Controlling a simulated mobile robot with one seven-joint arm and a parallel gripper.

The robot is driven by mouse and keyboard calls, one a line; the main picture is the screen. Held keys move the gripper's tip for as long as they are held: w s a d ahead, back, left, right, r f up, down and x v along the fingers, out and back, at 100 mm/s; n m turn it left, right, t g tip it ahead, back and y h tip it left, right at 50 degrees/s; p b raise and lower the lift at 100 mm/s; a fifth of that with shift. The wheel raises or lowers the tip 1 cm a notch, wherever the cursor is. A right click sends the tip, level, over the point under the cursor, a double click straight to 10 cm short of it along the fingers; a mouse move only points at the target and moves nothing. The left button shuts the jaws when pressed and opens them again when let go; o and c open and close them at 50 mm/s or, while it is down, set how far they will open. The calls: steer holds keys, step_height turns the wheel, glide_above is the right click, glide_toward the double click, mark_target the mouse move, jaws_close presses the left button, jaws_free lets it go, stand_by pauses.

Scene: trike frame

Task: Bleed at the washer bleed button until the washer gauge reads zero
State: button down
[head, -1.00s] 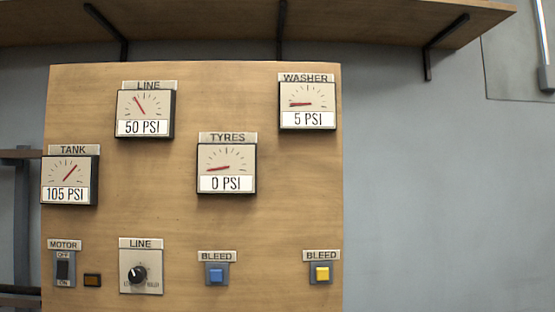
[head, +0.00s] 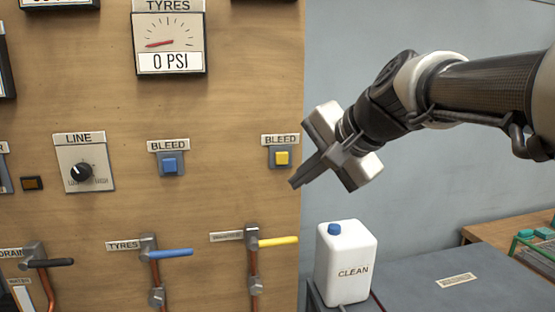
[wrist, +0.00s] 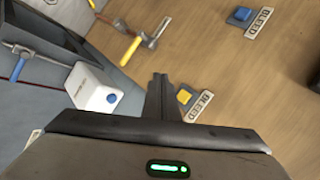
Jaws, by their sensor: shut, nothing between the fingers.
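The washer bleed button is the yellow button (head: 281,158) under a BLEED label at the right edge of the wooden panel (head: 230,100). It also shows in the wrist view (wrist: 184,96), just right of my fingers. My gripper (head: 294,183) is shut and empty, its tips a little below and right of the yellow button in the head view. The tips look apart from the button. The fingers also show in the wrist view (wrist: 160,78). The washer gauge is out of view now.
A blue bleed button (head: 169,164) sits left of the yellow one. Below are a yellow-handled valve (head: 278,241) and a blue-handled valve (head: 170,253). A white CLEAN jug (head: 346,265) stands on a grey surface at the right. The TYRES gauge (head: 170,40) reads 0 PSI.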

mark_target(282, 158)
steer(key=shift+w+r, duration=0.15)
steer(key=shift+w, duration=0.05)
steer(key=shift+w+a+p, duration=0.3)
steer(key=shift+w+p, duration=0.15)
steer(key=shift+w, duration=1)
steer(key=shift+w+a+p, duration=0.25)
steer(key=shift+w+p, duration=0.2)
steer(key=shift+w, duration=0.95)
steer(key=shift+w+a+p, duration=0.3)
steer(key=shift+w+p, duration=0.15)
steer(key=shift+w, duration=1)
steer(key=shift+w, duration=0.1)
steer(key=shift+w+a, duration=0.1)
steer(key=shift+w, duration=0.2)
